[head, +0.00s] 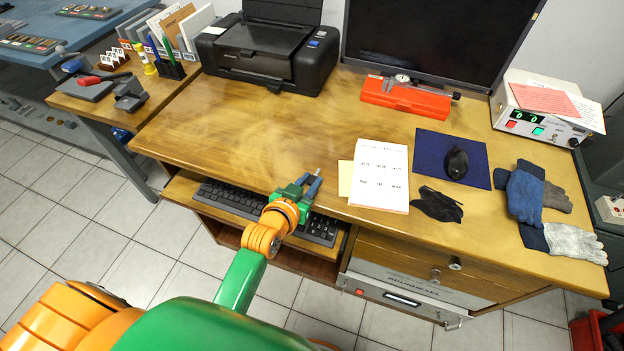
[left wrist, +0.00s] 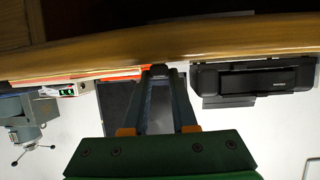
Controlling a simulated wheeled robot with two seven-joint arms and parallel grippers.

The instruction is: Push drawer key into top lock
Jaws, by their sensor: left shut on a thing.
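My left gripper (head: 313,181) is above the keyboard tray, near the desk's front edge. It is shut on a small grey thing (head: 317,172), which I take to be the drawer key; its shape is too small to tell. In the left wrist view the fingertips (left wrist: 160,72) come together around something dark, mostly hidden. The wooden drawer front (head: 400,262) is under the desk, right of the gripper. A round metal lock or knob (head: 455,264) sits high on it, and another metal piece (head: 436,273) lower left. The gripper is well apart from both.
The desk top (head: 250,140) overhangs the keyboard (head: 235,200) and the drawers. Papers (head: 380,175), a black cloth (head: 437,205), a mouse (head: 456,163) and gloves (head: 525,195) lie at the right. A printer (head: 268,50) stands at the back. The desk's left middle is clear.

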